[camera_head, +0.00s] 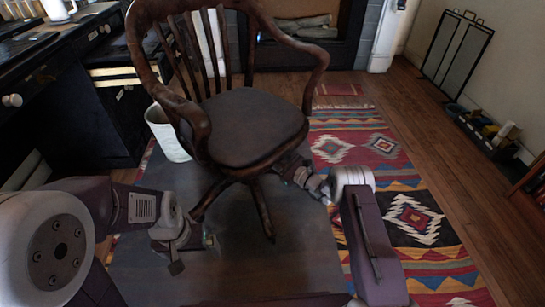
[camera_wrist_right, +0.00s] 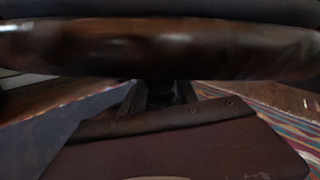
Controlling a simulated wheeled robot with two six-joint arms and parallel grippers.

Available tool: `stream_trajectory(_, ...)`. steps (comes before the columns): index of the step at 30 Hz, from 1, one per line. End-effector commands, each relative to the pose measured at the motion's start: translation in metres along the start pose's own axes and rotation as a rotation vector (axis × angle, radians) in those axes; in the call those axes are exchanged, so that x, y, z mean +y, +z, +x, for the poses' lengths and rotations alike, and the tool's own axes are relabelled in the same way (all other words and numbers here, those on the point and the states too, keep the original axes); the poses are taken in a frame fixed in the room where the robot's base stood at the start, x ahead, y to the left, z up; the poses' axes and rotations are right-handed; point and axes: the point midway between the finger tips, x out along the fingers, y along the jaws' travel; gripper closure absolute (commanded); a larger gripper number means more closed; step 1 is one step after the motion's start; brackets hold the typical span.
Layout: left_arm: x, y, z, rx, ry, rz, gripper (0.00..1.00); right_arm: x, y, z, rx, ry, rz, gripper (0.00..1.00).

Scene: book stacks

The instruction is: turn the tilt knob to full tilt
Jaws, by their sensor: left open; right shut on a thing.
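A wooden swivel chair (camera_head: 245,125) with a dark seat stands in the middle of the head view. Its tilt knob cannot be made out. My right gripper (camera_head: 290,168) reaches in at the right front edge of the seat. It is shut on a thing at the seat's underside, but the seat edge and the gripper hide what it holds. In the right wrist view the brown seat edge (camera_wrist_right: 160,50) fills the upper part, with a dark shape below it. My left gripper (camera_head: 190,252) is open and empty, low at the left, apart from the chair.
A dark desk (camera_head: 105,120) stands at the left, with a white bin (camera_head: 167,135) between it and the chair. A patterned rug (camera_head: 410,215) lies at the right. A low dark tray (camera_head: 490,135) sits further right. Wooden floor between them is clear.

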Motion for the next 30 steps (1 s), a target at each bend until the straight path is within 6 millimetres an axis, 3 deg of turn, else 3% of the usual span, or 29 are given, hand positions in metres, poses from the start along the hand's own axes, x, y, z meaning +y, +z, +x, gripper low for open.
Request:
stream_trajectory(12,0.0,0.0,0.0,0.0,0.0,0.0,0.0,0.001,-0.002,-0.001,0.003,0.001,-0.005,1.0)
stream_trajectory(13,0.0,0.0,0.0,0.0,0.0,0.0,0.0,0.001,-0.002,-0.001,0.003,0.001,-0.005,0.58)
stream_trajectory(15,0.0,0.0,0.0,0.0,0.0,0.0,0.0,0.001,-0.002,-0.001,0.003,0.001,-0.005,0.41)
stream_trajectory(25,0.0,-0.001,-0.004,0.0,0.0,0.0,0.0,-0.001,0.001,-0.003,0.003,0.0,-0.004,0.41)
stream_trajectory(30,0.001,-0.003,-0.033,0.0,0.0,0.0,0.0,-0.003,0.006,-0.036,0.006,-0.004,-0.001,0.41)
